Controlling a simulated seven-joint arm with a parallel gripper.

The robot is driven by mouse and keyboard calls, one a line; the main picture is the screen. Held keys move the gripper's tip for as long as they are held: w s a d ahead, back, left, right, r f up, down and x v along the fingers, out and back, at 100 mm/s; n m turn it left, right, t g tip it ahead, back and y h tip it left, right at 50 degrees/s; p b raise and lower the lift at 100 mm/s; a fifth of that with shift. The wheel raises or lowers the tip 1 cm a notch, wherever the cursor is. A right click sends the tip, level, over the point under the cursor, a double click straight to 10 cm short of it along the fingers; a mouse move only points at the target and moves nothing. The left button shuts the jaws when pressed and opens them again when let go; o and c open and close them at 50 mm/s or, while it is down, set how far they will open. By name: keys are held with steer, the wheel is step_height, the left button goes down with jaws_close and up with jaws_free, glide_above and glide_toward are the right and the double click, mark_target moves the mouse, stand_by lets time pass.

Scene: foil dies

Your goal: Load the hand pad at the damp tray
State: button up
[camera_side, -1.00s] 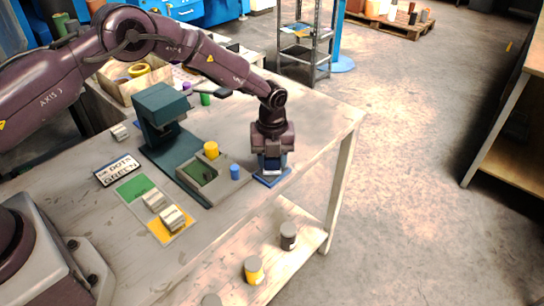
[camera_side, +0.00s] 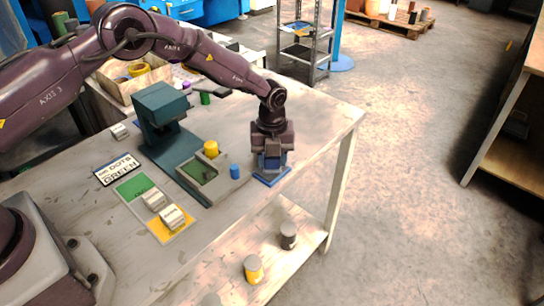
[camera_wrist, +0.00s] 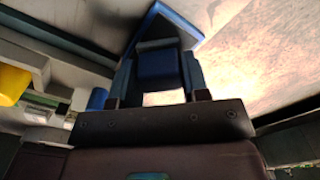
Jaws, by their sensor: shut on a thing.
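My gripper (camera_side: 271,167) points down over the damp tray (camera_side: 284,176), a flat blue tray near the table's right edge. It is shut on the hand pad (camera_wrist: 158,65), a blue block seen between the two fingers in the wrist view. The pad is low at the tray; whether it touches the tray's surface is hidden by the fingers. Part of the blue tray (camera_wrist: 190,22) shows beyond the pad in the wrist view.
Left of the tray are a blue cylinder (camera_side: 234,171), a yellow cylinder (camera_side: 211,149) and a grey fixture with a green inset (camera_side: 200,171). A teal press (camera_side: 160,112) stands behind. A sign (camera_side: 117,169) reads "DOTS GREEN". Pale blocks (camera_side: 172,217) lie on a green-and-yellow card.

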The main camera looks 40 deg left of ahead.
steer(key=shift+r, duration=3.45)
steer(key=s+a+r+n, duration=0.4)
steer(key=s+n, duration=0.4)
steer(key=n, duration=0.5)
steer(key=s+a+r+n, duration=0.3)
steer(key=s+r+n, duration=0.2)
steer(key=n, duration=0.9)
steer(key=s, duration=0.3)
steer(key=shift+s+a+r, duration=0.2)
steer(key=shift+s+a, duration=0.05)
steer(key=shift+a, duration=0.1)
